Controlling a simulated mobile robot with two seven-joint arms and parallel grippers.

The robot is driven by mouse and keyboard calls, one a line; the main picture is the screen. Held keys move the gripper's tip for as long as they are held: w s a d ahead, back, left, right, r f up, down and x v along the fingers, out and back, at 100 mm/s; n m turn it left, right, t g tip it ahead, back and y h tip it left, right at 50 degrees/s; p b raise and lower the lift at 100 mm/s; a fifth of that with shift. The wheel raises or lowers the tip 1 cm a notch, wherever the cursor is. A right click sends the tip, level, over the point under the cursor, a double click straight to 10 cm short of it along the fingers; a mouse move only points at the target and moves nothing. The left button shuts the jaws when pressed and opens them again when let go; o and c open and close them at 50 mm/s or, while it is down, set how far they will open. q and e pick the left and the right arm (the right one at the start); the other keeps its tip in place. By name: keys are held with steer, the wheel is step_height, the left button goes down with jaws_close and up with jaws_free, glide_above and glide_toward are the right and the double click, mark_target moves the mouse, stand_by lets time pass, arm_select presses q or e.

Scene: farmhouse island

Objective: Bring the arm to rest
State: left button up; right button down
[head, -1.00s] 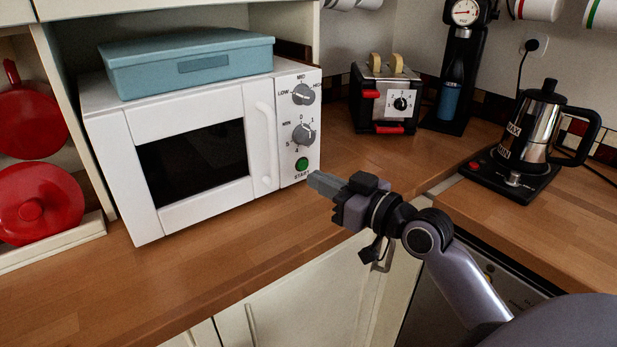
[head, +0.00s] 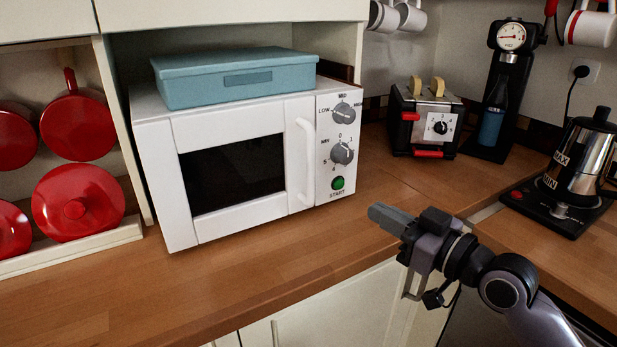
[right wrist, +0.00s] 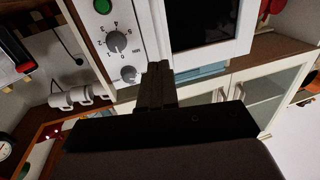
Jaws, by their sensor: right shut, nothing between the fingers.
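My right gripper (head: 392,219) is shut and empty. It is in the air in front of the counter's edge, to the lower right of the white microwave (head: 160,185), apart from it. In the right wrist view its shut fingers (right wrist: 158,82) point toward the microwave's control panel (right wrist: 118,30). The microwave door is shut, and its green start button (head: 338,183) is lit green in colour below two grey knobs. My left gripper is not in view.
A blue box (head: 235,75) lies on the microwave. A toaster (head: 424,118) with two bread slices, a coffee grinder-like machine (head: 490,95) and a kettle (head: 580,160) stand to the right. Red pans (head: 80,203) sit in a rack at left. The wooden counter (head: 280,265) before the microwave is clear.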

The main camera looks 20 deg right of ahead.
steer(key=s+a+f+m+g+h, duration=0.1)
steer(key=s+f+g, duration=0.1)
steer(key=f, duration=0.8)
steer(key=s+a+f+m+g+h, duration=0.1)
steer(key=a+f+h, duration=0.1)
steer(key=f, duration=0.8)
steer(key=s+a+f+g, duration=0.2)
steer(key=s+a+f, duration=0.2)
steer(key=f, duration=0.3)
steer(key=s+a+f+n+g, duration=0.1)
steer(key=s+a+f, duration=0.3)
steer(key=s+f, duration=0.2)
steer(key=shift+s+f+g, duration=0.4)
steer(key=shift+f, duration=0.05)
